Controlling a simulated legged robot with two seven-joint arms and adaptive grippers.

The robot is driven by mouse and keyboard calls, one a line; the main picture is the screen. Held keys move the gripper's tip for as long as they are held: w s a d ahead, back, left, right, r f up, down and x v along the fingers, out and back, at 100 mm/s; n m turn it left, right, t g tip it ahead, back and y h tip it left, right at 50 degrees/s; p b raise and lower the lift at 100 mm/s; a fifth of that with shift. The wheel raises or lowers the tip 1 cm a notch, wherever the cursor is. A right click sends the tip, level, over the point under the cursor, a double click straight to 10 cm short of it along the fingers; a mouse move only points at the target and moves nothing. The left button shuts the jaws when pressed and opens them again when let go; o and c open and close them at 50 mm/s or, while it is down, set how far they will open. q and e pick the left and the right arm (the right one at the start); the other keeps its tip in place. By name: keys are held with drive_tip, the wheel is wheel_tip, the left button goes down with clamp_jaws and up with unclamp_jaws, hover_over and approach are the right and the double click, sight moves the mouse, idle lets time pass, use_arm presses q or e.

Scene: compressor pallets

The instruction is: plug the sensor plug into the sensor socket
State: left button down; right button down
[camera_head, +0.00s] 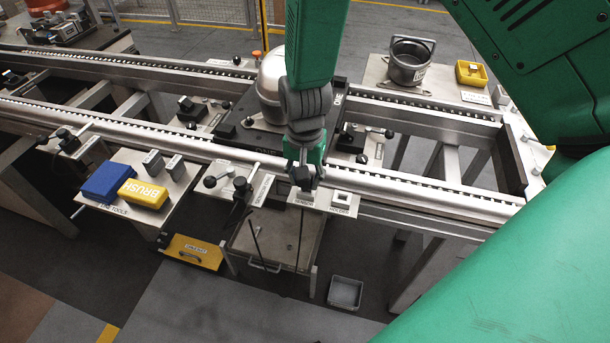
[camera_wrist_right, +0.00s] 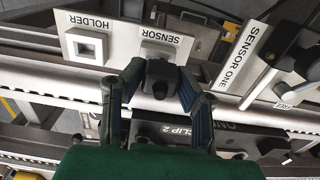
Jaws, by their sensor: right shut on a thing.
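My right gripper (camera_head: 303,178) is shut on the black sensor plug (camera_wrist_right: 160,80). In the right wrist view the plug sits between the two fingertips of the gripper (camera_wrist_right: 158,74). A dark cable (camera_head: 299,232) hangs down below the gripper in the head view. The plug is over or close above the plate marked SENSOR HOLDER (camera_head: 323,207), beside its white square holder (camera_head: 342,197); the holder also shows in the wrist view (camera_wrist_right: 88,46). I cannot tell whether the plug touches the plate. I cannot make out the sensor socket for certain. My left gripper is not in view.
A rail conveyor (camera_head: 420,193) runs across, carrying a silvery compressor (camera_head: 270,85) partly behind my arm. Lever clamps (camera_head: 240,187) stand left of the plug. A tool shelf holds a blue block (camera_head: 104,181) and a yellow brush block (camera_head: 143,193). A grey bin (camera_head: 345,292) lies on the floor.

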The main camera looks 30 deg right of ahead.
drive_tip(key=shift+f, duration=0.25)
drive_tip(key=shift+d+f+b, duration=0.2)
drive_tip(key=shift+f+b, duration=0.1)
drive_tip(key=shift+f, duration=0.4)
drive_tip(key=c, duration=1.1)
unclamp_jaws()
drive_tip(key=shift+a, duration=0.1)
drive_tip(key=shift+c, duration=0.2)
drive_tip(key=shift+r, duration=0.1)
drive_tip(key=shift+r, duration=0.25)
wheel_tip(320, 180, up, 11)
drive_tip(key=shift+a+r, duration=0.1)
drive_tip(key=shift+r, duration=0.1)
